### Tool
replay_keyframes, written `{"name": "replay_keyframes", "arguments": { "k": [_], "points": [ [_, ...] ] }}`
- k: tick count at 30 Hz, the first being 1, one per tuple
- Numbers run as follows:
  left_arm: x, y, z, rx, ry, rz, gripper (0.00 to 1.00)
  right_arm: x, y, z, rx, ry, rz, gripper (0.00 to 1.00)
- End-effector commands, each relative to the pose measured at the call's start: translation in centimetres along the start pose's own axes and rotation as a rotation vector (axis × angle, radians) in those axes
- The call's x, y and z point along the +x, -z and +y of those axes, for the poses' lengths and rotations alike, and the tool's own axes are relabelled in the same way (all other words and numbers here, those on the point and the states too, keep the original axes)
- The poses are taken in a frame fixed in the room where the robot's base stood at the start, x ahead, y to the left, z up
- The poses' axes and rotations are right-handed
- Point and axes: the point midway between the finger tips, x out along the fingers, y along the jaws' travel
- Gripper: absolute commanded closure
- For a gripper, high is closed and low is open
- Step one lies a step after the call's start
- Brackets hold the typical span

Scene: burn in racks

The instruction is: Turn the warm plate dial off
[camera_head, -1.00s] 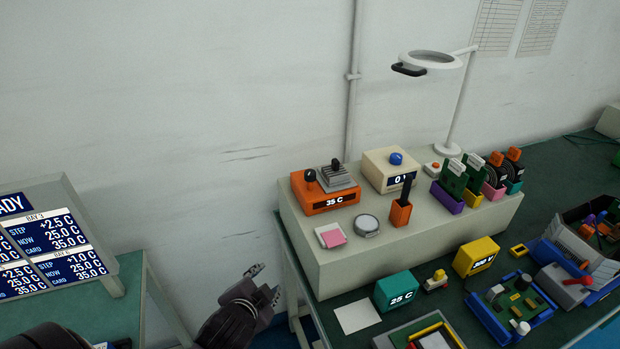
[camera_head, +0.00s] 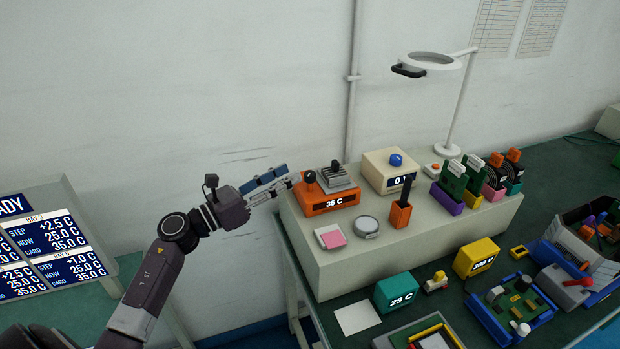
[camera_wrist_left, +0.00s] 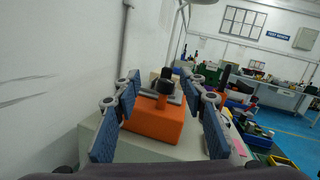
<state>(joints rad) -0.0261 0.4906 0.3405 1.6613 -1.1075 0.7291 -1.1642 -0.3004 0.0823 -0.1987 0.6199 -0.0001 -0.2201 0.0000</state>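The warm plate is an orange box (camera_head: 328,203) reading 35 C, on the left end of the raised cream shelf. Its dial, a black knob (camera_head: 310,177), stands at the box's left top, beside a grey stepped block (camera_head: 337,178). My left gripper (camera_head: 285,178) is just left of the box, pointing right toward the dial. In the left wrist view the gripper (camera_wrist_left: 166,88) is open and empty, its blue-padded fingers to either side of the view. The orange box (camera_wrist_left: 153,121) and black knob (camera_wrist_left: 163,87) show between them, ahead. Contact with the knob is not visible. My right gripper is not in view.
A cream box with a blue knob (camera_head: 396,160) stands right of the warm plate. An orange holder (camera_head: 400,214) and a round grey disc (camera_head: 366,226) sit in front. A magnifier lamp (camera_head: 432,60) rises behind. The wall is close behind the shelf.

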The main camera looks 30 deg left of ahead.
Motion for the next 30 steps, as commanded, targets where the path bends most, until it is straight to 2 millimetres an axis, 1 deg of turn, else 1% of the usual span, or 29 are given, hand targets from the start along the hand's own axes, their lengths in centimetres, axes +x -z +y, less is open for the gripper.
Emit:
{"name": "replay_keyframes", "arguments": {
  "k": [3,5,8,11,14,21,24,30],
  "points": [
    [-0.6,1.0,0.3,0.136,0.07,0.087,0.61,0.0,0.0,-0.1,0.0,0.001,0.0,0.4],
    [-0.9,1.5,0.3,0.181,0.097,0.12,0.61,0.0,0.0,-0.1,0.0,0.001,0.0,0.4],
    [-1.3,2.0,0.4,0.225,0.126,0.154,0.61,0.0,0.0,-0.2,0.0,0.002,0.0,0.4],
    [-1.0,2.1,0.3,0.24,0.138,0.165,0.61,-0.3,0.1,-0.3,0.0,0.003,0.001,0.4],
    [0.1,2.2,0.1,0.239,0.139,0.164,0.61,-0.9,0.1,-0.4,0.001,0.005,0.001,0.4],
    [4.0,2.8,-0.5,0.236,0.139,0.163,0.61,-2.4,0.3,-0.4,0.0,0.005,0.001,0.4],
    [5.2,3.1,-0.5,0.237,0.138,0.163,0.61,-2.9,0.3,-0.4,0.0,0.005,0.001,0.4],
    [6.2,3.5,-0.6,0.238,0.137,0.165,0.61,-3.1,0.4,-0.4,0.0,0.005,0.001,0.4]
  ]
}}
